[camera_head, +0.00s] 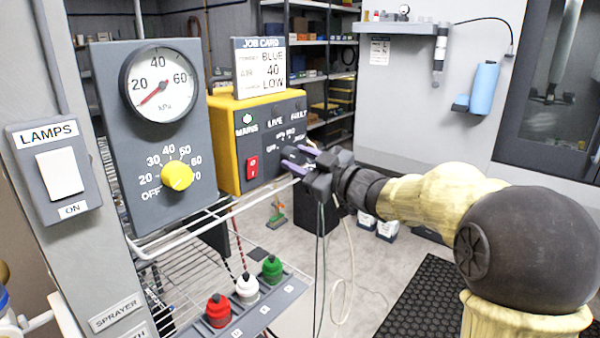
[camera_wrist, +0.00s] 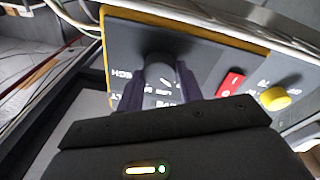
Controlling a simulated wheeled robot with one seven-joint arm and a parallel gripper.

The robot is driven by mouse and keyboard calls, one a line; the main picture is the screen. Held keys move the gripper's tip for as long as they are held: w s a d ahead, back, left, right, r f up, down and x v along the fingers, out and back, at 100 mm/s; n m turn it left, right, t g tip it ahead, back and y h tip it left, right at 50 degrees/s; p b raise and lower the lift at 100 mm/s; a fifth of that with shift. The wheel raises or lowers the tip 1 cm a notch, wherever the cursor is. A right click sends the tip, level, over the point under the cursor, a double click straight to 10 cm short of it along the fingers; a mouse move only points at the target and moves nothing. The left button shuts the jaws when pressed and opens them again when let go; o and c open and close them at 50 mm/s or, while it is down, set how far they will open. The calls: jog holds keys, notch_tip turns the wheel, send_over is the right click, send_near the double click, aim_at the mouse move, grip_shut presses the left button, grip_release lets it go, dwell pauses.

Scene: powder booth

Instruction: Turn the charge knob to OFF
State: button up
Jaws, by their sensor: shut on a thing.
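The charge unit is a yellow box with a dark front panel (camera_head: 262,122), carrying MAINS, LIVE and FAULT labels. My gripper (camera_head: 290,160) reaches its lower right face from the right, with purple fingers against the panel. In the wrist view, a dark round charge knob (camera_wrist: 160,68) stands between the two fingers of my gripper (camera_wrist: 160,80), and they are shut on it. In the head view the fingers hide the knob. Its pointer cannot be made out, so I cannot tell its setting. White setting marks beside it are partly hidden.
A red rocker switch (camera_head: 252,167) sits left of the fingers. A yellow air knob (camera_head: 177,176) is under a pressure gauge (camera_head: 160,84) on the grey panel. A job card (camera_head: 260,68) stands atop the box. A wire rack and a tray with coloured bottles (camera_head: 246,287) lie below.

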jog(key=shift+f+n+b, duration=0.15)
jog(key=shift+n+b, duration=0.4)
jog(key=shift+n, duration=0.35)
jog(key=o, duration=1)
jog(key=shift+d, duration=0.1)
jog(key=b+v, duration=0.3)
jog(key=v, duration=1.4)
jog(key=shift+d, duration=0.2)
